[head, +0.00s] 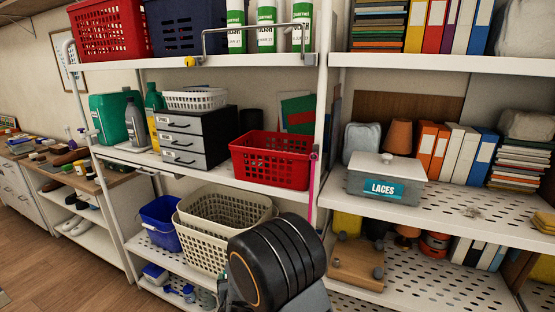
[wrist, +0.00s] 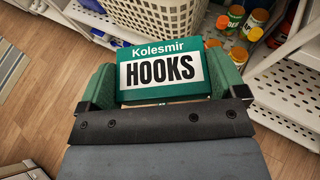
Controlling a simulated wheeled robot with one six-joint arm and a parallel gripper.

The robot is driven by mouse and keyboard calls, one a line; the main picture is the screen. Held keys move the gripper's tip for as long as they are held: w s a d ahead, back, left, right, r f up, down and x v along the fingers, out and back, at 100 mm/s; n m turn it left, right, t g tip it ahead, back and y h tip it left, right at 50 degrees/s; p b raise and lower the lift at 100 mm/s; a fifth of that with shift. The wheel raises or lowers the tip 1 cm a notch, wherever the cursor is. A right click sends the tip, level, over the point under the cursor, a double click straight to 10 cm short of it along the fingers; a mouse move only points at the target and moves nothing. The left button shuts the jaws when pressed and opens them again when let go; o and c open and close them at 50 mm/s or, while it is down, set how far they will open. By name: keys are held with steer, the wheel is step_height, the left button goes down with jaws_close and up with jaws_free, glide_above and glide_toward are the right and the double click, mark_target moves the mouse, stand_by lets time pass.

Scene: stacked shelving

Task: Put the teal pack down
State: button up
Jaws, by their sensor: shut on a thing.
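The teal pack (wrist: 135,57) is a box with a white label reading "Kolesmir HOOKS". In the wrist view it sits between the green fingers of my gripper (wrist: 163,72), which is shut on it. The label faces the wrist camera. The pack appears held out in front of a low shelf, with wooden floor showing below left. In the head view my black arm covers the lower middle, and I cannot make out the pack there.
Cream baskets (head: 205,245) and a blue bin (head: 160,222) stand on a lower shelf. A red basket (head: 272,160) and grey drawers (head: 190,138) are above. A "LACES" box (head: 386,180) stands on the right shelf (head: 450,200), with bare perforated surface beside it. Orange-capped jars (wrist: 246,22) show in the wrist view.

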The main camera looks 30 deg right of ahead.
step_height(320, 180, up, 3)
steer(key=shift+r+p, duration=0.1)
steer(key=shift+p, duration=0.75)
steer(key=s+d+r+m+g+h, duration=0.2)
steer(key=s+d+r+m+g, duration=0.4)
steer(key=r, duration=0.7)
steer(key=s+d+r+m+g+h, duration=0.3)
steer(key=s+d+r+m+g, duration=0.3)
steer(key=r, duration=0.8)
steer(key=s+d+r+m+g+h+b, duration=0.1)
steer(key=s+d+r+m+g+h, duration=0.2)
steer(key=s+d+r+m+g, duration=0.3)
steer(key=s+d+r+m, duration=0.1)
steer(key=s+d+r, duration=0.1)
steer(key=s+r, duration=0.2)
step_height(320, 180, up, 3)
steer(key=shift+r+m+g, duration=0.2)
steer(key=shift+m+g, duration=0.2)
